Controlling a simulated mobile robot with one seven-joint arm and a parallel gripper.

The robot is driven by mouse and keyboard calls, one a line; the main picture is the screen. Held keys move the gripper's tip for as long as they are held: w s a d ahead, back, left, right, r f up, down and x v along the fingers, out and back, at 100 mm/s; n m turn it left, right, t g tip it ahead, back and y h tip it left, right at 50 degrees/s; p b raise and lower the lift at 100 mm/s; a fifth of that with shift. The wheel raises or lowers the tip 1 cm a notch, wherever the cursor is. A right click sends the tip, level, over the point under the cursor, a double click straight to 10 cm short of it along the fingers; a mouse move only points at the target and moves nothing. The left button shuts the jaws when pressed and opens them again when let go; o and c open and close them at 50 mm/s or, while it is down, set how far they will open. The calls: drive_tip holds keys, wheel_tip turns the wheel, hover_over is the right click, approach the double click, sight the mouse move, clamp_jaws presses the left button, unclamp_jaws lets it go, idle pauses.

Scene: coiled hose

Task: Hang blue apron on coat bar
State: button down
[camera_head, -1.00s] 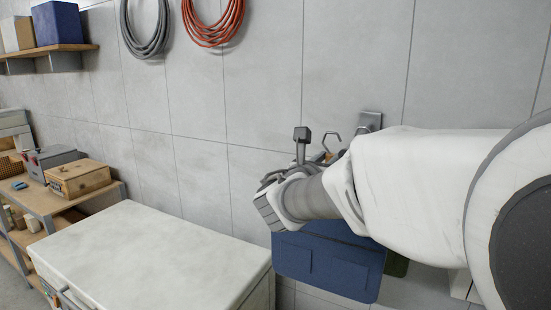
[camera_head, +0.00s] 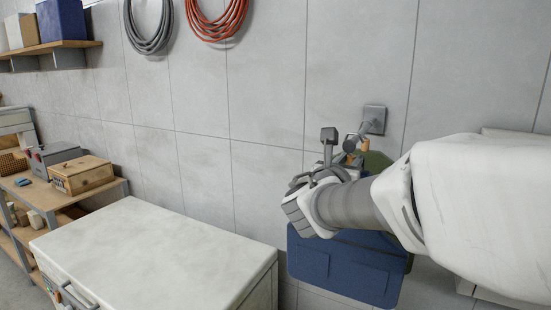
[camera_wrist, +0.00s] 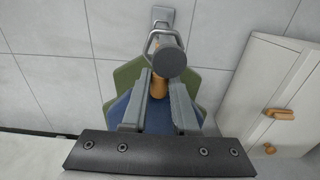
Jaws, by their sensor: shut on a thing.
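The blue apron (camera_head: 345,265) hangs below my gripper (camera_head: 343,168) in the head view; its upper part also shows in the wrist view (camera_wrist: 160,122). In the wrist view my gripper (camera_wrist: 159,84) is shut on an orange-brown piece at the apron's top. The coat bar (camera_wrist: 170,62) juts from a grey wall plate (camera_head: 374,118) toward the camera, ending in a round dark knob. A grey wire loop (camera_wrist: 153,42) shows at the bar, just behind the knob; I cannot tell whether it is fully around the bar. A green apron (camera_wrist: 125,78) hangs behind the blue one.
A white-topped cabinet (camera_head: 150,255) stands left of the apron. A pale cupboard (camera_wrist: 280,85) with wooden handles is on the right in the wrist view. Grey and orange hoses (camera_head: 215,20) hang high on the wall. A shelf unit with a wooden box (camera_head: 82,175) is far left.

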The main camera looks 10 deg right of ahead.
drive_tip(key=shift+r, duration=0.1)
drive_tip(key=c, duration=0.6)
unclamp_jaws()
drive_tip(key=shift+v, duration=3)
drive_tip(key=shift+d, duration=0.1)
